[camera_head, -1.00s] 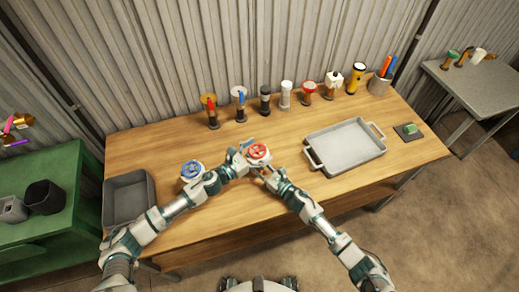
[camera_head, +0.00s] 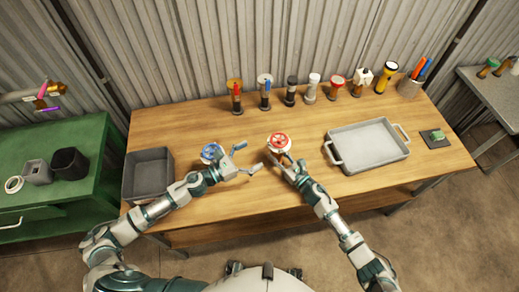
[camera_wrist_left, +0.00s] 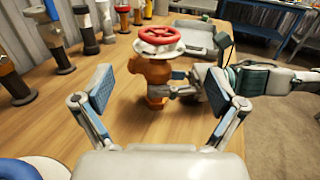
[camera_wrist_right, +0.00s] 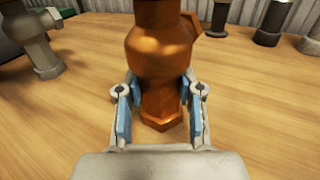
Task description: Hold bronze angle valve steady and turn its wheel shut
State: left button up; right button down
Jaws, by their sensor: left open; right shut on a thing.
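The bronze angle valve stands upright on the wooden table, its body (camera_wrist_right: 160,50) orange-brown, its red wheel (camera_head: 279,141) on top above a white disc. My right gripper (camera_head: 277,163) is shut on the lower part of its body; the right wrist view shows blue pads on both sides of it. My left gripper (camera_head: 248,158) is open and empty, just left of the valve and apart from it. In the left wrist view the red wheel (camera_wrist_left: 160,36) lies ahead, beyond the spread fingers. How far the wheel is turned cannot be told.
A blue-wheeled valve (camera_head: 211,153) stands close behind my left gripper; its body looks grey. A grey bin (camera_head: 148,176) is at the table's left, a grey tray (camera_head: 367,147) at the right. Several valves and flashlights line the back edge. Bare table lies in front of that row.

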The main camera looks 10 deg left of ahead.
dwell(0.3)
pick_arm(q)
jog(key=d+r+n+g+h, duration=0.2)
jog(key=d+r+g, duration=0.2)
jog(key=d+g, duration=0.3)
jog(key=d+r+n+g+h, duration=0.15)
jog(key=d+r+g, duration=0.25)
jog(key=d, duration=0.4)
notch_tip(320, 180, up, 6)
jog(key=f+n+y, duration=0.1)
jog(key=n+y, duration=1.7)
jog(key=n, duration=0.4)
send_over(280, 139)
jog(key=shift+h, duration=0.25)
notch_tip(280, 139, down, 11)
jog(key=shift+d+f, duration=0.1)
jog(key=c, duration=1.1)
